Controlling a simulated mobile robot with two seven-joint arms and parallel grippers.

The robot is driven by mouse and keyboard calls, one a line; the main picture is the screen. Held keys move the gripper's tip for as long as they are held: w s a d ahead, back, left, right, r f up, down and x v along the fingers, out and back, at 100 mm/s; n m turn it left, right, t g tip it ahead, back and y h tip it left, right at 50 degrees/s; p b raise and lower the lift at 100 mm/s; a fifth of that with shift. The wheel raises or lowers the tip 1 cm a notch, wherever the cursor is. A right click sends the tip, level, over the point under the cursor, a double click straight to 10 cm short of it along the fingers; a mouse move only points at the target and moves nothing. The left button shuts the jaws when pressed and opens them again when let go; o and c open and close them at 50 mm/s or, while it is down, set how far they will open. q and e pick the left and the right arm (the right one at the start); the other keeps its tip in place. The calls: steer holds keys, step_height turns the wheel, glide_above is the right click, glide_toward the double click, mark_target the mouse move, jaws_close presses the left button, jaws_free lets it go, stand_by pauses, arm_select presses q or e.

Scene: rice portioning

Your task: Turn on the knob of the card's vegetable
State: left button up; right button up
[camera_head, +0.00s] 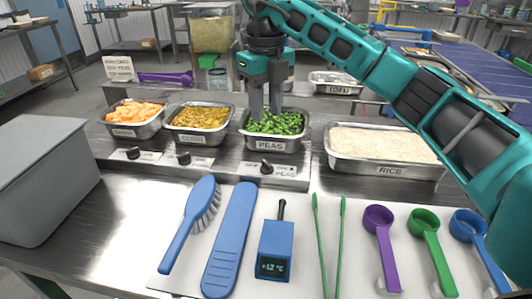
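The white card (118,69) stands at the back left; its text is small, but the lower line seems to read PEAS. The peas tray (257,144) holds green peas, and its black knob (266,166) is on the panel just below it. The corn knob (184,158) and the knob of the orange-filled tray (132,153) are further left. My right gripper (266,114) points down over the peas tray, its two fingers slightly apart with the tips at the peas. It is above and behind the peas knob, not touching it. My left gripper is not in view.
A rice tray (380,166) stands right of the peas, and a tofu tray (335,89) behind. A grey box (42,180) is at the left. The steel strip before the knobs is mostly clear.

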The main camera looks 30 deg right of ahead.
mark_target(265, 162)
step_height(265, 162, down, 12)
steer(key=shift+a+f+b, duration=0.1)
steer(key=shift+f+b, duration=0.05)
steer(key=shift+b, duration=0.25)
steer(key=shift+c, duration=0.2)
jaws_close()
